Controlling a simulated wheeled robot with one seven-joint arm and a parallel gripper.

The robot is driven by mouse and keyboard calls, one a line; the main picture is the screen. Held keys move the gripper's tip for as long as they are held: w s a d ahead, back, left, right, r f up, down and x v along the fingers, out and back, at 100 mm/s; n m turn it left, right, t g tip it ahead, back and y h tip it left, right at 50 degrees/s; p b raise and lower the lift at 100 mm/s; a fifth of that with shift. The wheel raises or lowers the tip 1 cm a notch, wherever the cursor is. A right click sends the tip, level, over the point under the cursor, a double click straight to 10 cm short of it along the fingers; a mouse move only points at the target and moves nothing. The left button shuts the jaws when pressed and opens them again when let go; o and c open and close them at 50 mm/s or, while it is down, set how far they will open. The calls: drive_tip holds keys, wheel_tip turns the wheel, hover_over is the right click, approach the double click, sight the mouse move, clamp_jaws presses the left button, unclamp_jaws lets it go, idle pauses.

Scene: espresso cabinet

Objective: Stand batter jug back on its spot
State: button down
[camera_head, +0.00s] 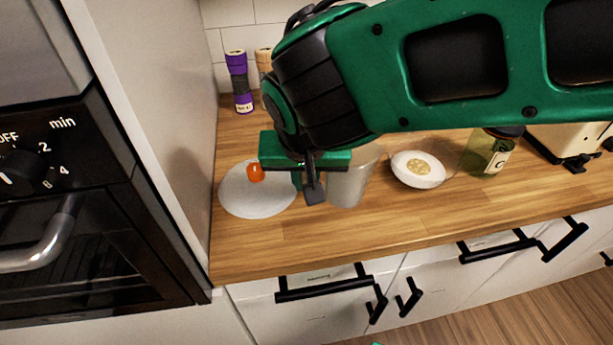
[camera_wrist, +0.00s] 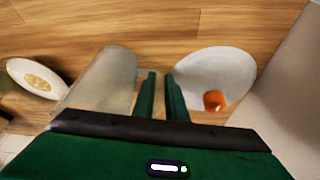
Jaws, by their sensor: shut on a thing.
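The batter jug (camera_head: 350,182) is a grey tumbler-shaped vessel over the wooden counter, close to upright in the head view. In the wrist view the jug (camera_wrist: 103,80) is just left of the fingers. My gripper (camera_head: 313,188) is shut on the jug at its left side; the fingers (camera_wrist: 161,92) hide the gripped part. I cannot tell whether the jug's base touches the counter. A pale round disc (camera_head: 240,198) lies flat to the left of my gripper. A small orange object (camera_head: 255,172) is at its edge; it also shows in the wrist view (camera_wrist: 213,100).
A white bowl with beige contents (camera_head: 418,180) stands right of the jug. A green bottle (camera_head: 486,152) and a cream appliance (camera_head: 565,142) are farther right. A purple grinder (camera_head: 239,82) stands at the back left. The counter's front strip (camera_head: 300,245) is clear.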

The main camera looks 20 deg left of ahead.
drive_tip(key=c, duration=1.8)
unclamp_jaws()
drive_tip(key=shift+f, duration=0.1)
drive_tip(key=shift+o, duration=0.2)
drive_tip(key=v, duration=1.2)
